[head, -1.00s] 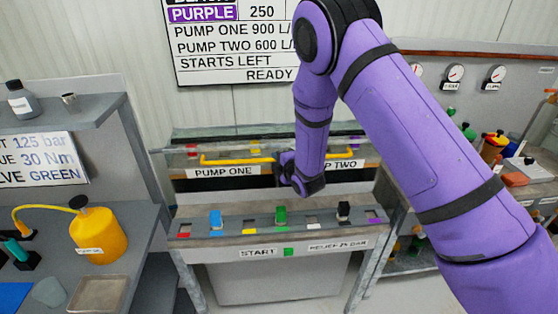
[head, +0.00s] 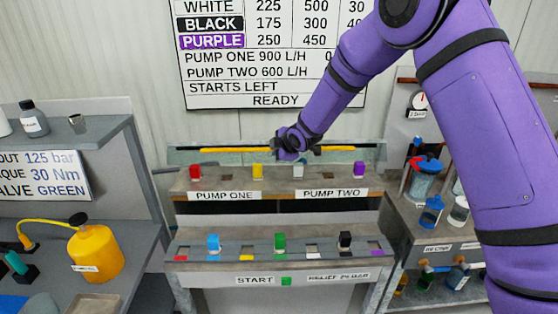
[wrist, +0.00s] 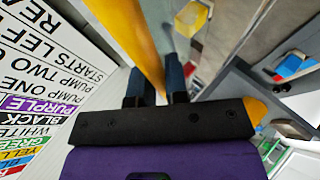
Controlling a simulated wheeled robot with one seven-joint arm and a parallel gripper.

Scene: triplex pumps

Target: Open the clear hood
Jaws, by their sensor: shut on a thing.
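The clear hood (head: 185,156) is raised above the upper pump deck and looks tilted back; it shows only as a thin see-through strip. Its long yellow handle bar (head: 228,150) runs level along it. My gripper (head: 290,150) is at the middle of the bar in the head view. In the wrist view, the two dark fingers of my gripper (wrist: 157,78) stand on either side of the yellow bar (wrist: 133,38), shut on it. My wrist hides the middle of the bar in the head view.
Red, yellow, white and purple blocks stand on the uncovered upper deck (head: 230,185). Blue, green and black blocks stand on the lower shelf (head: 180,247). A wall board (head: 270,60) is close behind. Benches with bottles flank the station on both sides.

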